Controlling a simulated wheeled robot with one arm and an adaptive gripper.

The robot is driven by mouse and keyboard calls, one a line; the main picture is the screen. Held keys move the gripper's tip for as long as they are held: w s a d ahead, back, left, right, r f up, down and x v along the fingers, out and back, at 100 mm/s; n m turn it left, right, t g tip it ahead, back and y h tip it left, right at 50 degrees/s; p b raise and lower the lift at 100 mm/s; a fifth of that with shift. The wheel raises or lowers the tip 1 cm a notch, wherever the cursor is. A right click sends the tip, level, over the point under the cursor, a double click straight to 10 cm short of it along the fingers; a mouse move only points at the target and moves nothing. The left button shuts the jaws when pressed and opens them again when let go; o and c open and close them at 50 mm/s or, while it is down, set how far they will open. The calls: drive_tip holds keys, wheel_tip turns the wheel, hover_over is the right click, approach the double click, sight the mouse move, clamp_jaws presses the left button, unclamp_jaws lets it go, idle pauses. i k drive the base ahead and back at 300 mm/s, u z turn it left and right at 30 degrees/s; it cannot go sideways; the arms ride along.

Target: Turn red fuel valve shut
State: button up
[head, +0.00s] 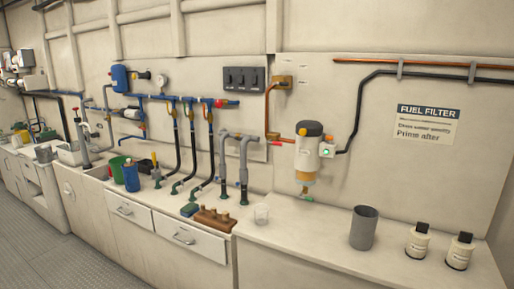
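A small red lever (277,143) sits on the copper fuel line just left of the fuel filter (307,160). It looks roughly in line with the pipe, but it is too small to tell its setting. The filter has a dark top, a white body and an amber bowl. Another red handle (230,102) sits at the right end of the blue manifold (180,101), farther left. My gripper is not in view.
A grey cup (363,227) and two small dark-capped bottles (418,240) stand on the right counter (310,238). The floor (60,255) at left is clear.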

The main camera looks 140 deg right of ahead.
sight(270, 141)
drive_tip(key=z, duration=5.6)
drive_tip(key=i, duration=0.65)
drive_tip(key=u, duration=1.25)
